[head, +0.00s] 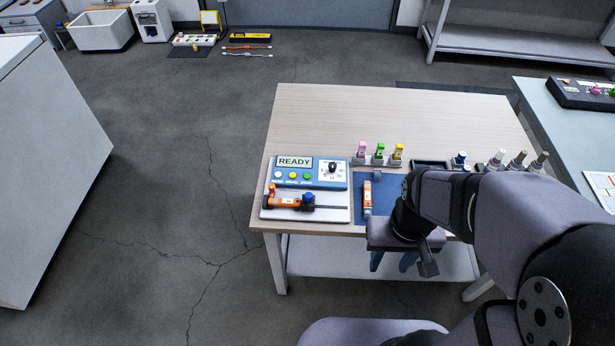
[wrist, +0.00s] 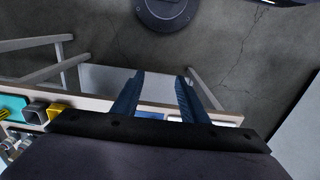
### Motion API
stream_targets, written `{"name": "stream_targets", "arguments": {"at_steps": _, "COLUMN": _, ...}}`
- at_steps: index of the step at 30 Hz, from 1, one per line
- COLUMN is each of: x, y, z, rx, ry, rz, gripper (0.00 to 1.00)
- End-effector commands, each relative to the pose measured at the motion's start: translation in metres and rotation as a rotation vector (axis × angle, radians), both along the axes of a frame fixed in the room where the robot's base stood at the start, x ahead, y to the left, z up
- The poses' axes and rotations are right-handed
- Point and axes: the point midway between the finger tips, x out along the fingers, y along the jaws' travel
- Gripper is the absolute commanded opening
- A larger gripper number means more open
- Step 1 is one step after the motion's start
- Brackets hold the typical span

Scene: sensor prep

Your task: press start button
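A blue and white panel device (head: 333,184) stands at the table's front left, with a display (head: 294,162) reading READY. Below the display are a white button (head: 278,174), a yellow button (head: 292,175) and a green button (head: 307,175). Their labels are too small to read, so I cannot tell which is start. My gripper (head: 393,264) is right of the device, at the table's front edge, with its blue fingers pointing down. In the wrist view my gripper (wrist: 160,76) has its fingers apart with nothing between them. The buttons are not visible there.
A black knob (head: 332,167) and an orange tool (head: 290,201) are on the device. An orange and white item (head: 367,197) lies on a blue mat (head: 385,190) between device and arm. Pink, green and yellow items (head: 379,148) stand behind. The table's back left (head: 320,115) is clear.

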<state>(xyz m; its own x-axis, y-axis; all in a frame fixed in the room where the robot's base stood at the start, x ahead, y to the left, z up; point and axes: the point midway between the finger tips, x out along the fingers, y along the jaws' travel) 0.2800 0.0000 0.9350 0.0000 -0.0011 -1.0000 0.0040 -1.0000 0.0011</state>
Motion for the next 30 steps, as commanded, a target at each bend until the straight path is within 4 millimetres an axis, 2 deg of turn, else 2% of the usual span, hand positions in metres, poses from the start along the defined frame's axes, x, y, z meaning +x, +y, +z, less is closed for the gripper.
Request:
{"name": "stream_targets", "arguments": {"at_steps": 1, "x": 0.0000, "y": 0.0000, "z": 0.0000, "rx": 0.000, "ry": 0.000, "rz": 0.000, "gripper": 0.40}}
{"name": "stream_targets", "arguments": {"at_steps": 6, "x": 0.0000, "y": 0.0000, "z": 0.0000, "rx": 0.000, "ry": 0.000, "rz": 0.000, "gripper": 0.00}}
{"name": "stream_targets", "arguments": {"at_steps": 30, "x": 0.0000, "y": 0.0000, "z": 0.0000, "rx": 0.000, "ry": 0.000, "rz": 0.000, "gripper": 0.00}}
